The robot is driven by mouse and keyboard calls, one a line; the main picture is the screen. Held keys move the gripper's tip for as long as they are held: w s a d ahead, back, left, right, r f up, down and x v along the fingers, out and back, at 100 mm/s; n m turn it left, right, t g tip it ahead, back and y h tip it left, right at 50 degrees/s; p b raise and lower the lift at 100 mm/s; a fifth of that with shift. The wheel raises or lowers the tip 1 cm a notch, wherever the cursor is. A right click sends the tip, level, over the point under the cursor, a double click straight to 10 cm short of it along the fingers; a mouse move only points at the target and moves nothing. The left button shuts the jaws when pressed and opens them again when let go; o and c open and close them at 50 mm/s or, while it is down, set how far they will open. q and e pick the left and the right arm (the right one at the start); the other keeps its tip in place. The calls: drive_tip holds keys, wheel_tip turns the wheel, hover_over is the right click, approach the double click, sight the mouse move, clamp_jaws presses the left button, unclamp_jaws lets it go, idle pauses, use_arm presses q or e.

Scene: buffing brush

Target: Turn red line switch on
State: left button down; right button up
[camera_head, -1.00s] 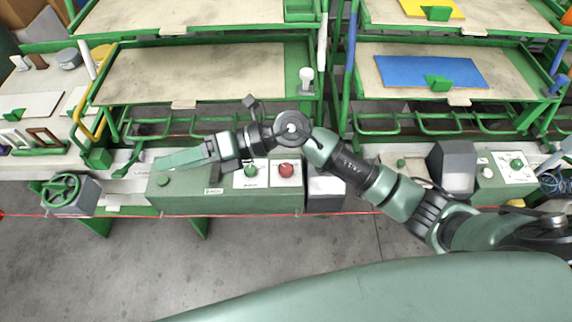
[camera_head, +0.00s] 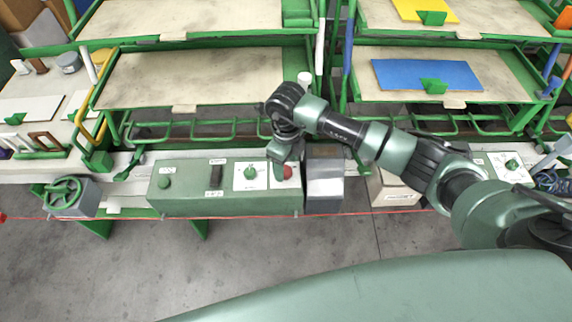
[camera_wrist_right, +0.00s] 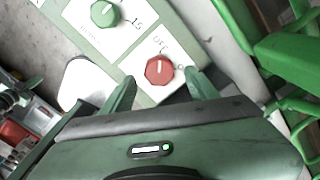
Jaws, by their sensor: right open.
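The red switch knob (camera_head: 287,173) sits on a white plate on the front of the green control box (camera_head: 230,202). In the right wrist view the red knob (camera_wrist_right: 159,70) is faceted, with a short pale mark on its face. My right gripper (camera_head: 279,168) is over the red switch in the head view and partly covers its plate. In the right wrist view my gripper (camera_wrist_right: 161,83) is open, with one finger on each side of the knob's line and the knob just past the tips. I cannot tell whether they touch. My left gripper is not in view.
A green knob (camera_head: 250,173) on its own white plate is left of the red one. A dark rocker switch (camera_head: 215,175) and a green button (camera_head: 164,181) are further left. A grey box (camera_head: 325,182) stands right of the panel. Shelves rise behind.

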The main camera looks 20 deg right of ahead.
drive_tip(key=shift+f, duration=0.95)
clamp_jaws()
